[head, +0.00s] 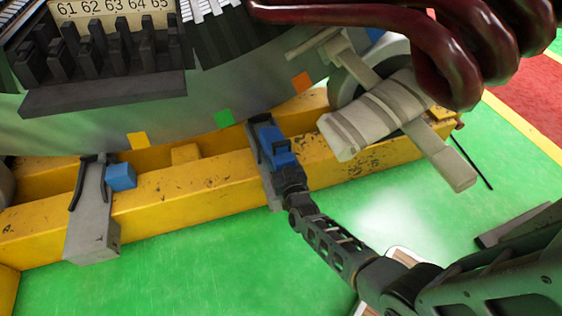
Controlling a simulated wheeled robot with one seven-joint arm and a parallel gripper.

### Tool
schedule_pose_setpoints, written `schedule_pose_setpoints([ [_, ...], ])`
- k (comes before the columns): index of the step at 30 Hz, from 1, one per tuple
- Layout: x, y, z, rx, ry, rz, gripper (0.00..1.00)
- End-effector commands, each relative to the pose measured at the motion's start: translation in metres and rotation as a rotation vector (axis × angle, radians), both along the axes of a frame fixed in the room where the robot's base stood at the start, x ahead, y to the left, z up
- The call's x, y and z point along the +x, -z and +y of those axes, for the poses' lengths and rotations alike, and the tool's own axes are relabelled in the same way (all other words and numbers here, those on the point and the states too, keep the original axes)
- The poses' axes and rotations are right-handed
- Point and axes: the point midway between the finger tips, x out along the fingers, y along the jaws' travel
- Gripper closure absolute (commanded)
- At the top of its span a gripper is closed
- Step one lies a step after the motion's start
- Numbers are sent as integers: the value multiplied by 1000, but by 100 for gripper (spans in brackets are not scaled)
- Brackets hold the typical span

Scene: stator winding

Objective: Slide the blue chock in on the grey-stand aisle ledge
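A blue chock (268,134) sits at a grey stand (256,150) on the yellow beam, below the large grey round housing. My gripper (283,152) reaches up from the lower right and its dark fingers are right at this chock, overlapping it. Whether the fingers are closed on it is too small to tell. A second blue block (121,177) sits on the beam just right of another grey stand (93,205) at the left. The stands' far sides are hidden.
The yellow beam (190,202) crosses the view. Dark red coils (430,40) and a wrapped beige piece (365,125) stand at upper right. Green floor (180,275) is open in front.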

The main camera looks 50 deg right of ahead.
Motion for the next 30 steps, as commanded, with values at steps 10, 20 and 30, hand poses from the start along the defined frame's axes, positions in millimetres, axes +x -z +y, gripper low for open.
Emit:
schedule_pose_setpoints([
  [10,11,-2,-7,-1,1,-4,68],
  [20,11,-2,-7,-1,0,-4,2],
  [30,5,-1,-3,1,-1,1,2],
])
